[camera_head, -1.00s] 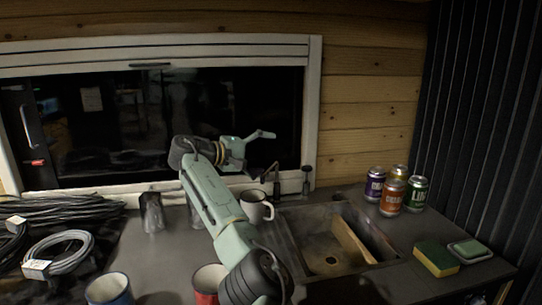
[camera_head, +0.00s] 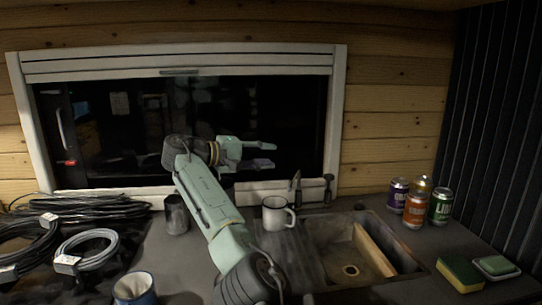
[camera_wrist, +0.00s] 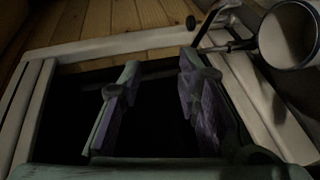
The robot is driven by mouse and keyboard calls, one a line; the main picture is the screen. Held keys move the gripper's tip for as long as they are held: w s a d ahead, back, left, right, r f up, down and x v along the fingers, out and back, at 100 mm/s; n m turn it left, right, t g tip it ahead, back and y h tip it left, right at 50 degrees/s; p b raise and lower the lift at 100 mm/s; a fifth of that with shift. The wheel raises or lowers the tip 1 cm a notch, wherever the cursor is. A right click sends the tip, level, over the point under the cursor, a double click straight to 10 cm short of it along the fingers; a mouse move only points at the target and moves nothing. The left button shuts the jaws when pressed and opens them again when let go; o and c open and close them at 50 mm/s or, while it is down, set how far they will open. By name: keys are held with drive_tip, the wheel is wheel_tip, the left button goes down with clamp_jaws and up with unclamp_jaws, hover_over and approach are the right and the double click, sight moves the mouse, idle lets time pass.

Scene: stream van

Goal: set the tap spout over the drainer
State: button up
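The dark tap (camera_head: 297,188) stands at the back edge of the sink, with a dark upright knob (camera_head: 329,190) to its right. Its thin bent spout (camera_wrist: 207,28) shows at the top of the wrist view, beside the white mug. The drainer (camera_head: 300,258) looks like the dark flat area left of the sink basin; its surface is dim. My gripper (camera_head: 262,154) is open and empty in front of the window, above and left of the tap. In the wrist view my gripper (camera_wrist: 157,88) has its fingers wide apart with nothing between them.
A white mug (camera_head: 274,214) stands by the drainer, just left of the tap. The sink (camera_head: 345,262) holds a wooden board (camera_head: 374,250). Several cans (camera_head: 414,211), a sponge (camera_head: 460,274) and a soap dish are at right. Cables (camera_head: 85,250) and a blue mug (camera_head: 134,290) are left.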

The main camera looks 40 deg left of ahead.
drive_tip(key=shift+v, duration=1.2)
drive_tip(key=shift+a, duration=0.15)
